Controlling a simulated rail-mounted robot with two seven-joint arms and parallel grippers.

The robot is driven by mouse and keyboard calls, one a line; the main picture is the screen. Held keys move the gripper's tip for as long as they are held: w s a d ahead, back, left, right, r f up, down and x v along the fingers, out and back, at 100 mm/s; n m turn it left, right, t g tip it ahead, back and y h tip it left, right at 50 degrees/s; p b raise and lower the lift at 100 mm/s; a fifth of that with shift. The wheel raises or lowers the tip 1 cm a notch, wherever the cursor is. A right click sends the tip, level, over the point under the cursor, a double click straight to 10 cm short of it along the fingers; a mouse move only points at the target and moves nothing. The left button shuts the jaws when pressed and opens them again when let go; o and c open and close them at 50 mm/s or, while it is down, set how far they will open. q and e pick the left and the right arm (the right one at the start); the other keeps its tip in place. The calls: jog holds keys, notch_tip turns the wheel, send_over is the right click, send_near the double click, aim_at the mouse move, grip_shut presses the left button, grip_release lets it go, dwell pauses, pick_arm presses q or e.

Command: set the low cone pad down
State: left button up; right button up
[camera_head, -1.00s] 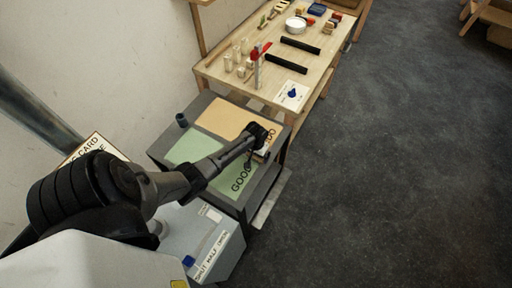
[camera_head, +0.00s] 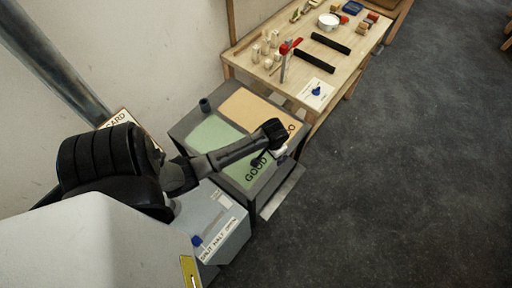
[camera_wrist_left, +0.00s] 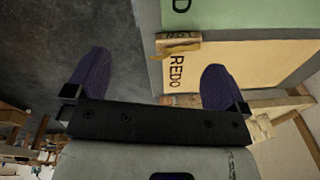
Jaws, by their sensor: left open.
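I cannot single out the low cone pad for certain. A small blue cone on a flat white pad (camera_head: 317,94) lies at the near end of the wooden table, apart from my gripper. My left gripper (camera_wrist_left: 152,66) is open and nothing shows between its fingers. In the head view it hangs over the GOOD and REDO mats. Beyond its fingers, a small tan, labelled block with a yellowish piece (camera_wrist_left: 178,44) lies at the edge of the REDO mat. A small pale thing (camera_head: 280,152) beside the gripper may be the same block. My right gripper is not in view.
The grey stand (camera_head: 187,128) carries the green GOOD mat (camera_head: 215,138) and orange REDO mat (camera_head: 250,107). A dark blue cup (camera_head: 205,104) stands at its back corner. A grey labelled bin (camera_head: 225,235) is in front. The wooden table (camera_head: 270,85) holds several small parts and black strips.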

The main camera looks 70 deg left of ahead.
pick_arm(q)
jog(key=s+d+r+m+t, duration=0.1)
jog(key=s+d+r+m, duration=0.1)
jog(key=s+d+r, duration=0.3)
jog(key=s+d+r+m+t+h, duration=0.1)
jog(key=s+d+r+m+t, duration=0.1)
jog(key=s+d, duration=0.8)
jog(key=d+r+m, duration=0.1)
jog(key=d+r, duration=0.1)
jog(key=d, duration=0.2)
jog(key=shift+s+r+m, duration=0.15)
jog(key=shift+r+m, duration=0.15)
jog(key=shift+r, duration=0.1)
